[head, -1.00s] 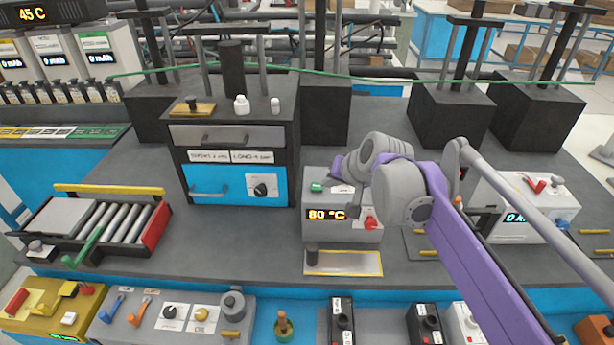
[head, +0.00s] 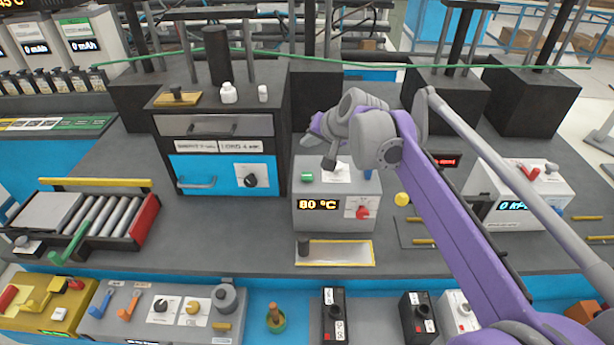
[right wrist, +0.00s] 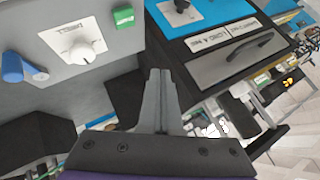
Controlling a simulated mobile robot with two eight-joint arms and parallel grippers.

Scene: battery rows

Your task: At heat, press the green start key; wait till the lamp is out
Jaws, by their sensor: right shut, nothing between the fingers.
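The grey heater box (head: 318,222) stands on the bench with an amber "80 °C" display. Its green key (head: 307,179) is on the top face at the left. The key also shows near the top of the right wrist view (right wrist: 123,16), beside a white dial (right wrist: 78,46). A blue piece (head: 368,174) sits on the top at the right; I cannot tell whether it is a lit lamp. My right gripper (head: 305,140) is shut and empty, behind and above the key in the head view. Its fingers (right wrist: 158,75) appear apart from the key. My left gripper is out of view.
A cabinet (head: 291,150) with a blue door stands left of the heater. A red knob (head: 362,213) is on the heater's front. A yellow-edged tray (head: 345,253) lies before it. A roller rack (head: 105,222) is farther left.

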